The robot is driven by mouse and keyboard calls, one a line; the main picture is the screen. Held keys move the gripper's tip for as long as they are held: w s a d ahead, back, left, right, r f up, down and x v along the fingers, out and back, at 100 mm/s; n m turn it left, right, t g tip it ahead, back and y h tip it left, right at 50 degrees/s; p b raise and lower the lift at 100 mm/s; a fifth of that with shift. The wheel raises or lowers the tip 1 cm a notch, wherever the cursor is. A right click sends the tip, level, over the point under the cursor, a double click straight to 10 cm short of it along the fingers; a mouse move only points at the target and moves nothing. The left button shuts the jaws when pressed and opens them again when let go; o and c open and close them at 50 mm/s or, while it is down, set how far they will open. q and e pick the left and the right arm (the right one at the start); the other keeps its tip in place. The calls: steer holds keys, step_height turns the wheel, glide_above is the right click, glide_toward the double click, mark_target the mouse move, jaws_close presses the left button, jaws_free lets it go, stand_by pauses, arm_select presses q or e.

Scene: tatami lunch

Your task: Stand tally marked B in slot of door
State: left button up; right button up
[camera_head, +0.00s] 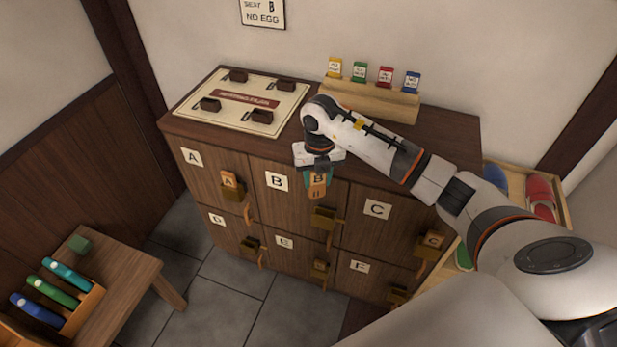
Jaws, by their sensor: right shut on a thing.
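My right gripper (318,170) comes in from the right, pointing down, and is shut on the orange wooden tally marked B (317,188). It holds the tally upright in front of door B (295,190) of the wooden cabinet. The brass slot of door B (323,216) is just below and slightly right of the tally. A gap seems to show between them, but the depth is hard to judge. The gripper hides part of the door's upper edge. My left gripper is not in view.
Tally A (229,180) stands in door A's slot, and a tally marked C (433,239) in door C's slot. Above, the cabinet top bears a seating plan board (190,110) and a wooden rack (370,103) with coloured packets. A low bench (125,285) stands left; shoes are at right.

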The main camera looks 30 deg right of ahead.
mark_target(326, 179)
steer(key=d+m, duration=0.1)
steer(key=m, duration=0.1)
steer(key=f+m, duration=0.1)
steer(key=m, duration=0.1)
steer(key=d+f+m, duration=0.1)
steer(key=m, duration=0.1)
steer(key=shift+w+d+f, duration=0.1)
steer(key=shift+d+f, duration=0.1)
steer(key=shift+d, duration=0.1)
step_height(326, 179, down, 6)
steer(key=b, duration=0.4)
steer(key=shift+m, duration=0.3)
steer(key=shift+d+f+b, duration=0.1)
steer(key=shift+f+b, duration=0.25)
steer(key=shift+f, duration=0.1)
stand_by(0.8)
steer(key=shift+f+b, duration=0.5)
steer(key=shift+f, duration=0.2)
steer(key=shift+f, duration=0.15)
steer(key=shift+f+b, duration=0.35)
steer(key=shift+f, duration=0.05)
stand_by(0.4)
